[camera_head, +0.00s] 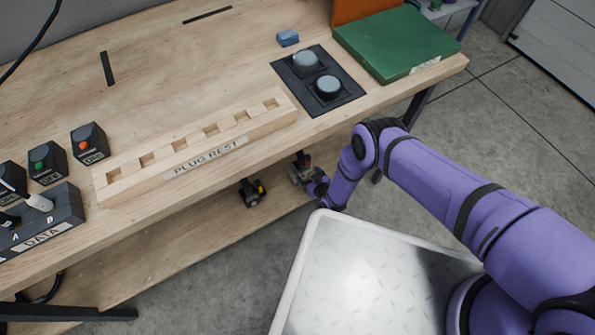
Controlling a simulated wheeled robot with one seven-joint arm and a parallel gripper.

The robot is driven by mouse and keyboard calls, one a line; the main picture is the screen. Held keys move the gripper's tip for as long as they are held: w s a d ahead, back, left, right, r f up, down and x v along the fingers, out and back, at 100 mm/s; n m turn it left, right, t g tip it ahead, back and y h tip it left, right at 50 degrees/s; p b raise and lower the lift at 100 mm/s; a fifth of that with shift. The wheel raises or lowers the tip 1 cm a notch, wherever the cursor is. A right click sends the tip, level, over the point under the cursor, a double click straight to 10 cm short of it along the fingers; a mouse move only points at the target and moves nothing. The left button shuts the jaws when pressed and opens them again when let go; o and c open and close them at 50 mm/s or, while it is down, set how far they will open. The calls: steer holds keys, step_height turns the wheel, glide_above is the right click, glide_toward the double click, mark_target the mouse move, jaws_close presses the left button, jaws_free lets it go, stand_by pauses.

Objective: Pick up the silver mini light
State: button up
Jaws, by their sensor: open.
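No thing in view is plainly the silver mini light. Two round grey caps, a paler one (305,61) and a darker one (328,87), sit on a black panel on the bench top; I cannot tell whether either is a light.
The wooden bench top (200,65) overhangs a lower shelf (185,250). On it are a plug rest (195,145), a green box (395,42), a blue block (288,38), several button boxes (90,143) and a DATA box (45,220). A pale tray (365,285) lies near my arm.

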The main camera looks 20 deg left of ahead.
mark_target(303, 170)
steer(key=shift+x, duration=2.4)
steer(key=shift+s+f, duration=0.1)
jaws_close()
